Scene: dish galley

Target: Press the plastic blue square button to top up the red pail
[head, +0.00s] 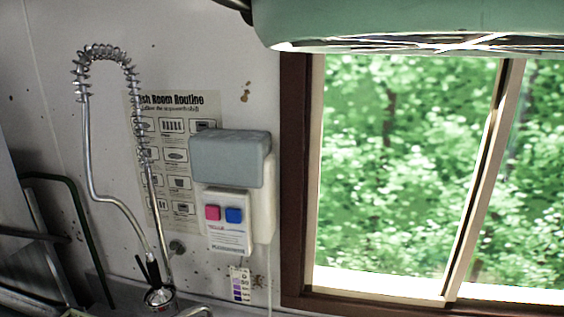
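The blue square button (234,215) sits on the front of a small white dispenser panel (228,239) on the wall, left of the window. A pink-red square button (212,213) is just left of it. The panel hangs below a grey box-shaped cover (230,158). No red pail shows in the head view. My gripper is not in view.
A coiled spray hose (106,52) rises from a tap at the lower left. A poster (150,187) hangs behind the dispenser. A brown-framed window (293,180) fills the right. A green rounded object (380,22) overhangs the top right. Metal rails stand at far left.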

